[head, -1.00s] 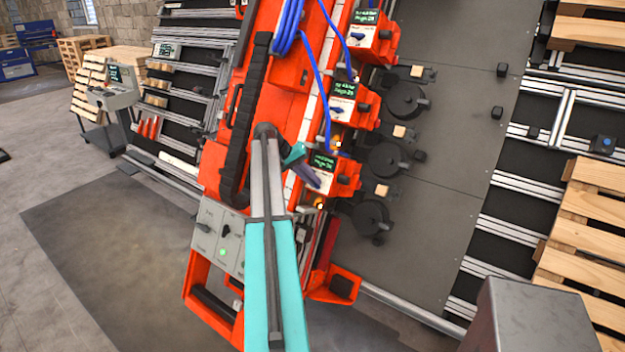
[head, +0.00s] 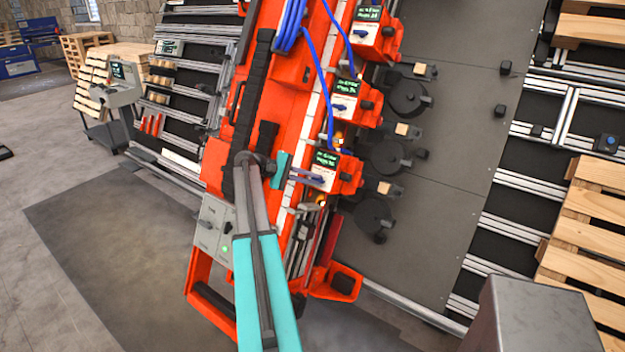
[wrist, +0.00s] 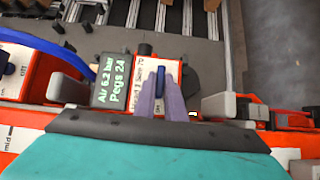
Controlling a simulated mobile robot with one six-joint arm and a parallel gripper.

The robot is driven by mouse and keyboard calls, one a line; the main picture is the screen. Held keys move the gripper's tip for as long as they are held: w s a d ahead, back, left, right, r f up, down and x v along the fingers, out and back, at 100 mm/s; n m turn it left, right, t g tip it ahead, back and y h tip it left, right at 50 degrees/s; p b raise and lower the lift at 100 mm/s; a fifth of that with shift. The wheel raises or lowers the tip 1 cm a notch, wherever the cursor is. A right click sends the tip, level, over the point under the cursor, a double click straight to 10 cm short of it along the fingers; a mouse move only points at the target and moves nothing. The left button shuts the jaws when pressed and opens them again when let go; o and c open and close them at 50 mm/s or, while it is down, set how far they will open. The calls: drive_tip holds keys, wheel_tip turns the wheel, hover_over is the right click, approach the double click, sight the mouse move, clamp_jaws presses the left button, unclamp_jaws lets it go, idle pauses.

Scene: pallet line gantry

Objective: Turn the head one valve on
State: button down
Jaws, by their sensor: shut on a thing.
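The nailing head nearest me is an orange unit (head: 349,172) with a small dark display, at the centre of the head view. In the wrist view its display (wrist: 112,82) reads "Air 6.2 bar" and "Pegs 24". Beside it, on a white plate (wrist: 139,70), is a blue valve lever (wrist: 161,73). My gripper (wrist: 161,98) has its two purple-grey fingers shut on this lever, which stands lengthwise between them.
Two similar orange heads (head: 354,103) (head: 378,35) sit farther up the gantry. Blue hoses (head: 327,70) hang along them. A grey control box (head: 213,229) with a green light is left of my arm. Wooden pallets (head: 590,215) lie at the right. Open floor (head: 110,250) is at the left.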

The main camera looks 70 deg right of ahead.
idle(0.3)
drive_tip(key=c, duration=1.8)
unclamp_jaws()
drive_tip(key=shift+w, duration=0.15)
drive_tip(key=b+v, duration=0.3)
drive_tip(key=v, duration=1)
drive_tip(key=shift+w+a+b, duration=0.2)
drive_tip(key=shift+a+b, duration=0.05)
drive_tip(key=shift+b, duration=0.05)
